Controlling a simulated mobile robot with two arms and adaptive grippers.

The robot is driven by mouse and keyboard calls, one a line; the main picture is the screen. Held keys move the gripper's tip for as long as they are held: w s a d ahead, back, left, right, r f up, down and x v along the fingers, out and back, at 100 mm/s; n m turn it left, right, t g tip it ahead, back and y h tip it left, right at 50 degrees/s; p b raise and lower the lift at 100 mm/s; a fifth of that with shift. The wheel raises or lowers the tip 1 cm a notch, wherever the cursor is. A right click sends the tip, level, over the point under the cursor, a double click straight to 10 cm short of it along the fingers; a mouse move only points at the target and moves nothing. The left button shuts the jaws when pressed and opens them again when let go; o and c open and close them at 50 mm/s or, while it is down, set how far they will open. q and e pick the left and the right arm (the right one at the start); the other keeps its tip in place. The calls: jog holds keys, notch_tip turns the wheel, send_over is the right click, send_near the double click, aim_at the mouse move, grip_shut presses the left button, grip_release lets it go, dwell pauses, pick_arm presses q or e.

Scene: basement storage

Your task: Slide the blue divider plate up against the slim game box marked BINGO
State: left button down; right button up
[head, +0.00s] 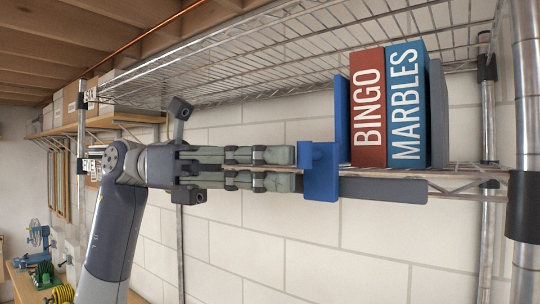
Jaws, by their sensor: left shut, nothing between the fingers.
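The blue divider plate (341,118) stands upright on the wire shelf, with a blue block (321,172) at its lower front. The slim red game box marked BINGO (367,108) stands just right of the plate. No clear gap shows between them, but I cannot tell whether they touch along their whole depth. My left gripper (286,168) is shut and empty, reaching in from the left. Its fingertips are at the left side of the blue block; whether they touch it is hard to tell. My right gripper is not in view.
A blue box marked MARBLES (406,105) stands right of BINGO, with a grey upright plate (437,112) beyond it. A grey bar (385,190) runs along the shelf front. A wire shelf (270,55) hangs above. A metal post (525,130) stands at right.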

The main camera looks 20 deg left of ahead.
pick_arm(q)
jog(key=shift+s+d+b, duration=0.2)
jog(key=shift+d+b, duration=0.1)
jog(key=shift+d, duration=0.4)
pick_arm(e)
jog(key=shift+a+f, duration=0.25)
pick_arm(q)
jog(key=shift+a, duration=0.1)
